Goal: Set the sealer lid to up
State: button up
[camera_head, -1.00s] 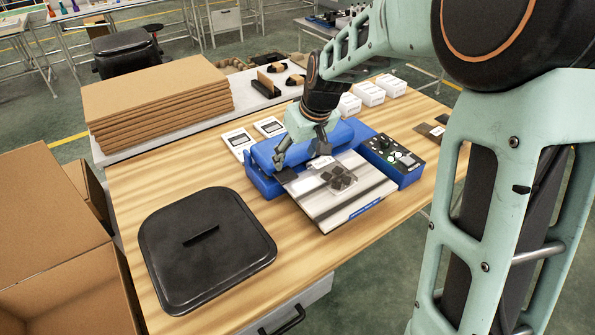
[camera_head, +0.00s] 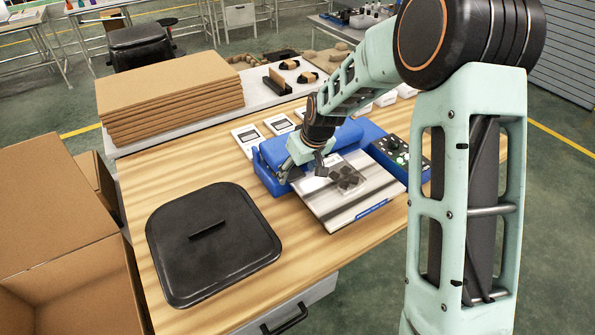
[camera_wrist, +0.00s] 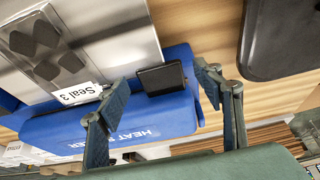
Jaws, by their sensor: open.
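The blue heat sealer (camera_head: 270,179) stands on the wooden table, with its blue lid (camera_head: 273,152) lying low across the back of a metal platform (camera_head: 340,209). A clear pouch of dark pieces (camera_head: 347,180) lies on the platform. My gripper (camera_head: 302,174) is at the lid's front edge, toward its left end, and hides part of it. In the wrist view the open fingers (camera_wrist: 163,87) are on either side of a black tab (camera_wrist: 162,79) on the lid (camera_wrist: 160,120). Gaps show beside the tab; contact cannot be told. The pouch label reads "Seal 3" (camera_wrist: 80,94).
A black square lid (camera_head: 215,255) lies on the table at front left. A control box (camera_head: 400,158) with knobs is at the sealer's right. White devices (camera_head: 248,136) stand behind. Stacked cardboard (camera_head: 170,100) and an open carton (camera_head: 60,240) are on the left.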

jog(key=shift+w+f, duration=0.1)
jog(key=shift+f, duration=0.25)
jog(key=shift+c, duration=0.3)
